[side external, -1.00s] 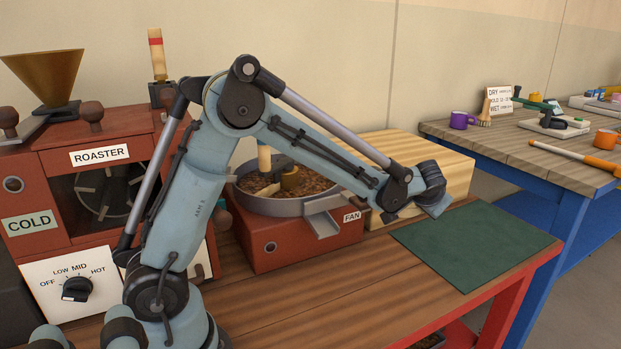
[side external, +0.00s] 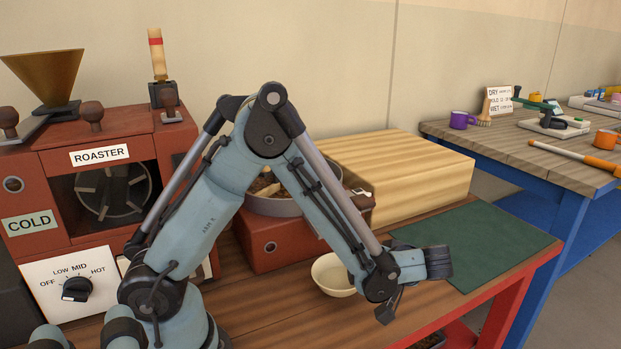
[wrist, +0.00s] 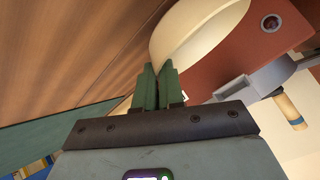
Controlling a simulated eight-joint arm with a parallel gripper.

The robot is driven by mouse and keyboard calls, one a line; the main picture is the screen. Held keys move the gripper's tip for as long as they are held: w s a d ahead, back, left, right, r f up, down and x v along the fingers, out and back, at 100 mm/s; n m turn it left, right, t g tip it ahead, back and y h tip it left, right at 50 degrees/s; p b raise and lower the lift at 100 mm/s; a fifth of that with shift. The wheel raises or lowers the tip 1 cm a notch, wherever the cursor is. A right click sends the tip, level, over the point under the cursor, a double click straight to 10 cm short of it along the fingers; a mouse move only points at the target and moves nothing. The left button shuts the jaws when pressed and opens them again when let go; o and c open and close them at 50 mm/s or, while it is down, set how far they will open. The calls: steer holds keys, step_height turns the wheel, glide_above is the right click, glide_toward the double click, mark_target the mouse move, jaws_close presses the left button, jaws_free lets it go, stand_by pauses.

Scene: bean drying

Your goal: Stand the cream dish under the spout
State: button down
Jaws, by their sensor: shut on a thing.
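The cream dish (side external: 333,276) is a round open bowl, upright and partly behind my forearm in the side view. In the wrist view it is the pale curved wall (wrist: 188,30) beyond my fingertips. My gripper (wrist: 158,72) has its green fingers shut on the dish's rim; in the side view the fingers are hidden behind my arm. The grey metal spout (wrist: 236,88) juts from the red fan box (wrist: 230,45), right of the fingers. In the side view my forearm hides the spout. I cannot tell whether the dish touches the bench.
The red fan box (side external: 272,246) carries the round bean pan (side external: 272,206). A green mat (side external: 490,244) lies clear at the bench's right. The roaster (side external: 100,150) stands left. A blue-framed table (side external: 545,155) is beyond.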

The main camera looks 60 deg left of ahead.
steer(key=shift+f, duration=1.25)
steer(key=c, duration=1.3)
jaws_free()
steer(key=shift+o, duration=0.2)
steer(key=v, duration=1.2)
steer(key=s+a+r+m+t+h, duration=0.5)
steer(key=s+a+m+t+h, duration=0.1)
steer(key=m+h, duration=0.4)
steer(key=shift+s+a+m+t, duration=0.2)
steer(key=shift+s+m+t, duration=0.4)
steer(key=shift+s, duration=0.25)
